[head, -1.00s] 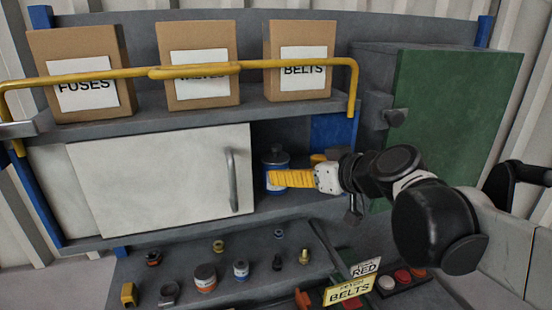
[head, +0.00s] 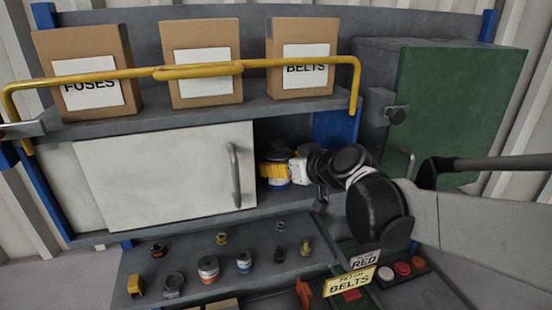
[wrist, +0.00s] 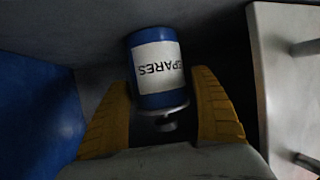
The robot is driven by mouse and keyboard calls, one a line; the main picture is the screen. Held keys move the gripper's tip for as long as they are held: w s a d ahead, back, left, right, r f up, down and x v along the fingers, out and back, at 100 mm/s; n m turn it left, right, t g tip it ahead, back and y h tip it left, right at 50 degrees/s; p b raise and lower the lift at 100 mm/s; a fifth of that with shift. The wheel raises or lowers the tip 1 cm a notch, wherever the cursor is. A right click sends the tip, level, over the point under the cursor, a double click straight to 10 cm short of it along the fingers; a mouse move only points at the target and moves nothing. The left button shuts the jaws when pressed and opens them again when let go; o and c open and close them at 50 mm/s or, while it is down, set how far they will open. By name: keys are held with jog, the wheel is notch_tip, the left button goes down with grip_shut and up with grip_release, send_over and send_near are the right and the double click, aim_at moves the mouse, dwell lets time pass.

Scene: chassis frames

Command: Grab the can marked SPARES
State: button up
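The SPARES can (wrist: 160,72) is blue with a white label, which reads upside down in the wrist view. It stands in the open part of the shelf bay, beside the white sliding door. In the head view only part of the can (head: 277,183) shows around my yellow fingers. My gripper (wrist: 161,82) is open, with one finger on each side of the can. Narrow gaps seem to remain between fingers and can. In the head view my gripper (head: 273,171) reaches into the bay from the right and hides much of the can.
The white door (head: 165,178) with its handle (head: 235,175) is close left of my gripper. A yellow rail (head: 185,72) runs in front of boxes on the shelf above. A green cabinet (head: 460,110) stands right. Small parts lie on the lower shelf (head: 190,252).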

jog(key=c, duration=1.1)
jog(key=shift+w, duration=0.1)
jog(key=shift+r, duration=0.1)
